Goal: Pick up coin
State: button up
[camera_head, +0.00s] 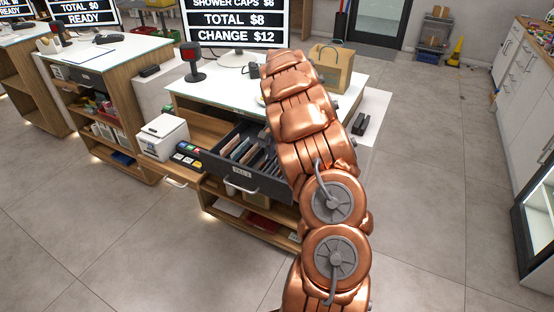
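I cannot make out a coin in this view. An open till drawer (222,170) juts from the middle counter, with upright banknotes (240,148) in its compartments. My copper-coloured arm rises from the bottom and reaches over the drawer's right side and the counter top. It hides the right part of the drawer and part of the counter (215,90). My gripper is hidden behind the arm, so its fingers do not show.
On the counter stand a screen (236,20) reading total $8, change $12, and a paper bag (331,68). A white printer (163,137) and card terminal (187,154) sit left of the drawer. Open floor (425,180) lies to the right.

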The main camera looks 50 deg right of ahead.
jog(key=shift+f, duration=0.5)
grip_shut()
